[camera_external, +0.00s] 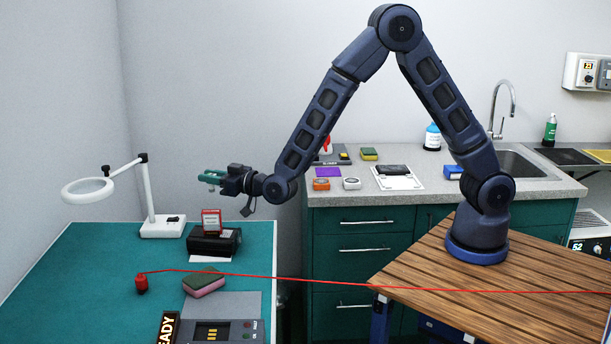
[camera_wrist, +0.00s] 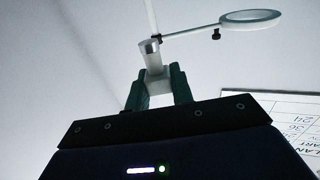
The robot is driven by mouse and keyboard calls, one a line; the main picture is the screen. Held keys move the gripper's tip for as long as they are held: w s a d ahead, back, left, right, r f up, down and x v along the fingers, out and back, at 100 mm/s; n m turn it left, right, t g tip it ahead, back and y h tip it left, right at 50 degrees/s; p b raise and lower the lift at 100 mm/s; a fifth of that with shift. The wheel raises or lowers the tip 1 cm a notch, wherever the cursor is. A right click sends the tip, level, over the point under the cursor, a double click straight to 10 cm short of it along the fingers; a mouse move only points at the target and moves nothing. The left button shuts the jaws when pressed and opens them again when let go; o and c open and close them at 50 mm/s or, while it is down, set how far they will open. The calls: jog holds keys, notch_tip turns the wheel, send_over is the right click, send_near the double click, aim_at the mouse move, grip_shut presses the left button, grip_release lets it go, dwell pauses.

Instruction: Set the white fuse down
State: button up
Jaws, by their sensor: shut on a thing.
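The white fuse (camera_wrist: 154,68) is a short white cylinder with a silvery end cap. In the wrist view it is held between the two green fingers of my gripper (camera_wrist: 156,88), with its capped end sticking out beyond them. In the external view my gripper (camera_external: 208,176) is shut and held level in the air above the green worktop (camera_external: 90,265), over the far right part. Only a small pale bit of the fuse shows there, at the fingers. Nothing supports the fuse from below.
A white magnifier lamp (camera_external: 150,200) stands to the left. A black device (camera_external: 214,243) with a red-framed card is below my gripper. A sponge (camera_external: 204,283), a red plug (camera_external: 142,285) with a red cable and a grey test panel (camera_external: 215,331) lie nearer. The worktop's left side is clear.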

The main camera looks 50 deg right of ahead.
jog(key=w+d+f+m+t+h, duration=0.1)
jog(key=w+d+f+m+h, duration=0.1)
jog(key=w+d, duration=1.05)
jog(key=w+d+f+m+h, duration=0.1)
jog(key=w+d, duration=0.3)
jog(key=d, duration=0.9)
jog(key=w+d+f+m+h, duration=0.1)
jog(key=w+d, duration=0.4)
jog(key=d, duration=0.9)
jog(key=w+d+f+m+h, duration=0.1)
jog(key=w+d+f+h, duration=0.1)
jog(key=d, duration=1.2)
jog(key=shift+w+d+f+h, duration=0.15)
jog(key=shift+w+f+h, duration=0.25)
jog(key=shift+w+h, duration=0.65)
jog(key=shift+w, duration=0.15)
